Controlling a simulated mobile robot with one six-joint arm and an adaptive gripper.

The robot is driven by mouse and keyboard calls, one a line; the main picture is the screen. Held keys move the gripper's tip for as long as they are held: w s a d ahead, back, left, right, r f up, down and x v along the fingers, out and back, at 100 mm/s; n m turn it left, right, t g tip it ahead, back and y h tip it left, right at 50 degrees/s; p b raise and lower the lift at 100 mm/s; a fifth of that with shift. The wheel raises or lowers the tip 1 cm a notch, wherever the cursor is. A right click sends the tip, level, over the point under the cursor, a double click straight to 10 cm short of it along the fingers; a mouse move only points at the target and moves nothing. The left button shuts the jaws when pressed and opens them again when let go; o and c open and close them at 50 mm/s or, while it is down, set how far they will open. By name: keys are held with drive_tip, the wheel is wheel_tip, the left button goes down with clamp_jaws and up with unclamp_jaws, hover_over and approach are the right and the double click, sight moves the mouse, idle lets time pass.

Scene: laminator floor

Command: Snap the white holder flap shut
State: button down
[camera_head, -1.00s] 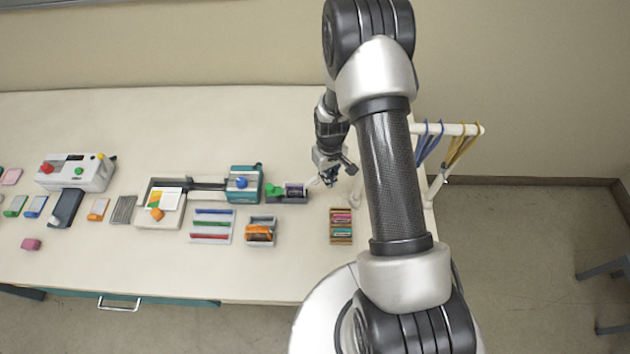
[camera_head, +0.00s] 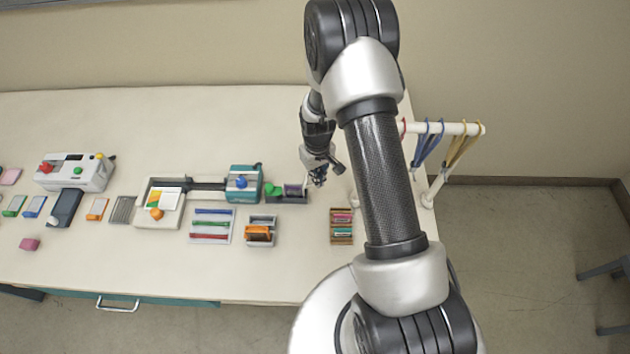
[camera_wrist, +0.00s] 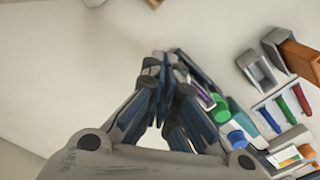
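A dark grey holder (camera_head: 299,199) with a purple piece (camera_head: 292,190) in it sits on the table beside a teal device. The purple piece also shows in the wrist view (camera_wrist: 205,98), beside my fingers. My gripper (camera_head: 318,182) is low at the right end of the holder. In the wrist view my fingertips (camera_wrist: 163,62) come together and look shut, with nothing clear between them. The white flap is not clearly visible now; my gripper covers the holder's right end, so I cannot tell its angle.
The teal device (camera_head: 244,183) with a blue knob stands left of the holder. A wooden tray of colored pieces (camera_head: 341,226) lies at front right. A grey holder with an orange piece (camera_head: 260,232) lies at front left. A white rack with lanyards (camera_head: 447,129) stands at right.

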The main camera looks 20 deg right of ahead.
drive_tip(key=shift+w+a+b, duration=0.2)
drive_tip(key=shift+w+a, duration=0.1)
drive_tip(key=shift+a, duration=0.45)
drive_tip(key=shift+w+a+b, duration=0.15)
drive_tip(key=shift+w+a, duration=0.1)
drive_tip(key=shift+a, duration=0.55)
drive_tip(key=shift+w+a+b, duration=0.2)
drive_tip(key=shift+w+a, duration=0.1)
drive_tip(key=shift+a, duration=0.45)
drive_tip(key=shift+w+r+p, duration=0.25)
drive_tip(key=shift+r+p, duration=0.15)
drive_tip(key=shift+r, duration=0.2)
drive_tip(key=shift+w+r+p, duration=0.2)
drive_tip(key=shift+r+p, duration=0.15)
drive_tip(key=shift+r, duration=0.2)
drive_tip(key=r+p, duration=0.1)
drive_tip(key=r, duration=0.2)
drive_tip(key=s+r+p, duration=0.1)
drive_tip(key=shift+d+r+p, duration=0.3)
drive_tip(key=shift+d+r, duration=0.05)
drive_tip(key=shift+r, duration=0.05)
drive_tip(key=shift+a, duration=0.1)
